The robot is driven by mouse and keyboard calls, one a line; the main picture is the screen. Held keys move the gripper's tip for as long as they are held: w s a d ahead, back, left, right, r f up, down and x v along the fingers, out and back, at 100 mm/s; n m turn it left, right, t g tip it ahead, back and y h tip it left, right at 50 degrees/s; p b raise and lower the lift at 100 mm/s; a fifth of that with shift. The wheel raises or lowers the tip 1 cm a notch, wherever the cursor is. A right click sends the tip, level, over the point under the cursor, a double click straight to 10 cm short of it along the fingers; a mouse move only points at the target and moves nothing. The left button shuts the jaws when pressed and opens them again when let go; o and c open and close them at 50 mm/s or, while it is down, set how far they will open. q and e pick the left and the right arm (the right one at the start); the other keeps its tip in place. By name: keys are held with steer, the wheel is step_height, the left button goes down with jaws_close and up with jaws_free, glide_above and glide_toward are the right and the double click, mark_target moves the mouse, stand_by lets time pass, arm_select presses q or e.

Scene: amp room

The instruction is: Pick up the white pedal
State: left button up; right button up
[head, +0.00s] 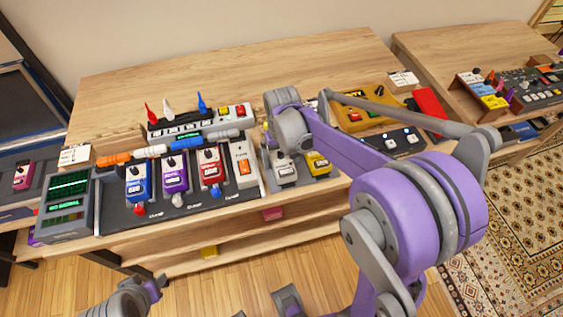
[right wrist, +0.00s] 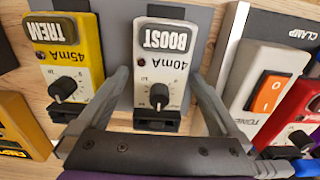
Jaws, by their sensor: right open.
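A white pedal labelled BOOST (right wrist: 160,70) lies in the right wrist view with a black knob. It also shows in the head view (head: 286,171), partly hidden by my right arm. My right gripper (right wrist: 158,84) is open, with one finger on each side of this pedal; I cannot tell whether they touch it. In the head view its fingers are hidden behind my arm. Another whitish pedal with an orange switch (right wrist: 262,90) is to the right in the wrist view; it also shows in the head view (head: 243,167). My left gripper's fingers are not seen.
A yellow TREM pedal (right wrist: 70,60) stands close beside the BOOST pedal. Blue (head: 138,184), purple (head: 174,175) and red (head: 210,172) pedals stand to the left on the wooden desk (head: 240,72). A yellow-orange unit (head: 365,108) sits on the right. The desk's back is clear.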

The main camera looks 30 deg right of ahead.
steer(key=shift+f, duration=0.2)
jaws_close()
stand_by(0.4)
